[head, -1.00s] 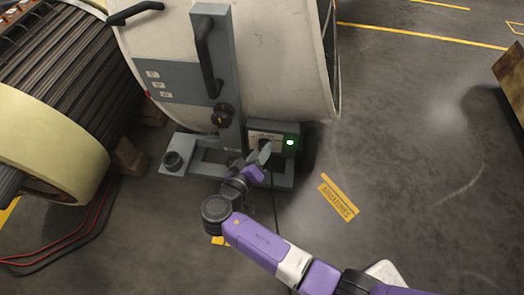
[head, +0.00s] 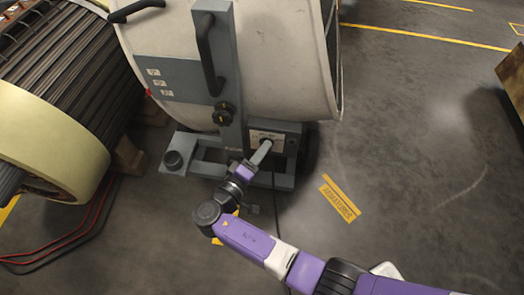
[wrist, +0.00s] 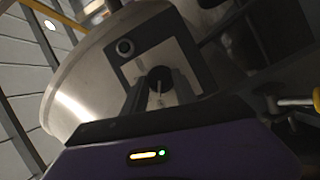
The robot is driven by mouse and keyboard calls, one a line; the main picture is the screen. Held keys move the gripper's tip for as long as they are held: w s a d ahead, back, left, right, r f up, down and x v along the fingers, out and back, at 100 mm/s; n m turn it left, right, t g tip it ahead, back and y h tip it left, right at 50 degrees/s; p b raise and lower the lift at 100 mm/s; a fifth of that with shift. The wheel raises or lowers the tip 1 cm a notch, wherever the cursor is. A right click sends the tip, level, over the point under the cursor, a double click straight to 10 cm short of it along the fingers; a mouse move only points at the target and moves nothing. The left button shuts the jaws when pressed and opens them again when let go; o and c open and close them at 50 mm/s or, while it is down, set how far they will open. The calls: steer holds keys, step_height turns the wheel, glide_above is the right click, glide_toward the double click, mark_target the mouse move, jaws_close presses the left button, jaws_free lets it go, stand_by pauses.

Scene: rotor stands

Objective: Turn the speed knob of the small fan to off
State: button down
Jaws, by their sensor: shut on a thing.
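The small fan (head: 265,60) is a pale drum on a grey stand. Its grey control box (head: 288,133) sits low on the stand with a light label plate. The black speed knob (wrist: 160,74) shows in the wrist view on that plate, with a pale pointer mark. My gripper (head: 263,149) reaches the box from below and is shut on the knob; in the wrist view its dark fingers stand on either side of it. The fingers partly hide the knob in the head view. A round indicator lamp (wrist: 125,47) beside it is dark.
Another black knob (head: 222,113) is on the fan's upright, below a black handle (head: 207,55). A large ribbed rotor (head: 60,80) stands at left, with red and black cables (head: 70,245) on the floor. The floor to the right is mostly clear.

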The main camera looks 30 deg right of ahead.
steer(key=c, duration=1)
jaws_free()
steer(key=shift+a, duration=0.1)
steer(key=p+v, duration=0.1)
steer(key=v, duration=0.6)
steer(key=shift+s+a, duration=0.25)
